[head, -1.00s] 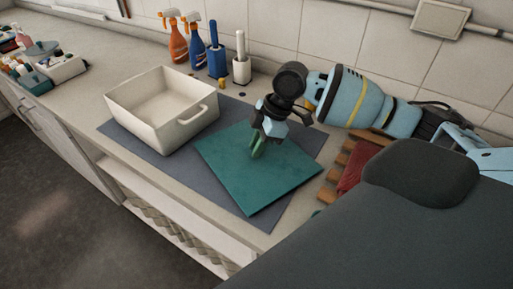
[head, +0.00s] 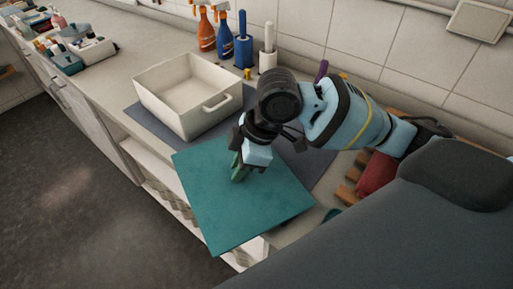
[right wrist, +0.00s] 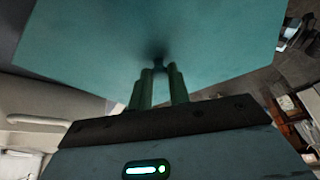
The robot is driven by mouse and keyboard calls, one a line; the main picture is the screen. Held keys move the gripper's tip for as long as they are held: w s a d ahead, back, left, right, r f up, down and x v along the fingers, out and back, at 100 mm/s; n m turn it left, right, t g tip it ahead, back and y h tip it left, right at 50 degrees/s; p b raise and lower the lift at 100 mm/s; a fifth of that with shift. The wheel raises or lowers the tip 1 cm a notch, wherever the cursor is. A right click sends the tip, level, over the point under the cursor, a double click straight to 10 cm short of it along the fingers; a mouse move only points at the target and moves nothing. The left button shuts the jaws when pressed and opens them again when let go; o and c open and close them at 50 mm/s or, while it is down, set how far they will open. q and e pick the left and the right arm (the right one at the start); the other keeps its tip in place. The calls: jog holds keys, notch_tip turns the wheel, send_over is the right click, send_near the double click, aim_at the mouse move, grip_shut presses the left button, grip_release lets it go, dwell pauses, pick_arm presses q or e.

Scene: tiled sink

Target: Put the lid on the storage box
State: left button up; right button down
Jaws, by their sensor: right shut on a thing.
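The storage box (head: 205,113) is an open, empty cream bin with a handle on its near right side, standing upright on the counter. The lid (head: 250,215) is a flat teal square panel, in front of and to the right of the box. It appears raised above the counter and covers part of the front edge. My right gripper (head: 238,173) is shut on the lid near its middle, where the green fingers hide what they grip. In the right wrist view, the lid (right wrist: 160,35) spreads across beyond the fingers (right wrist: 158,90). My left gripper is not in view.
A dark grey mat (head: 314,168) lies under the box and lid area. Orange (head: 206,32) and blue (head: 225,38) spray bottles stand behind the box by the tiled wall. A red item (head: 376,173) and wooden slats are at right. Several bottles in caddies stand far left.

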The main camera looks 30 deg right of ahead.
jog(key=shift+s+a, duration=0.25)
jog(key=shift+a, duration=0.45)
jog(key=shift+s+a, duration=0.25)
jog(key=shift+a, duration=0.4)
jog(key=shift+w+d+m, duration=0.25)
jog(key=shift+d+m, duration=0.25)
jog(key=shift+m, duration=0.2)
jog(key=w+d+m+t+h, duration=0.1)
jog(key=d+m, duration=0.1)
jog(key=m, duration=0.1)
jog(key=w+d+r+m+t+h, duration=0.1)
jog(key=d+m, duration=0.1)
jog(key=m, duration=0.2)
jog(key=w+d+m+h, duration=0.1)
jog(key=d+m, duration=0.1)
jog(key=m, duration=0.1)
jog(key=shift+w+r+t+h, duration=0.15)
jog(key=shift+w+t+h, duration=0.15)
jog(key=shift+t, duration=0.1)
jog(key=shift+w+d+r+m+h, duration=0.1)
jog(key=shift+d+m+h, duration=0.3)
jog(key=shift+m, duration=0.6)
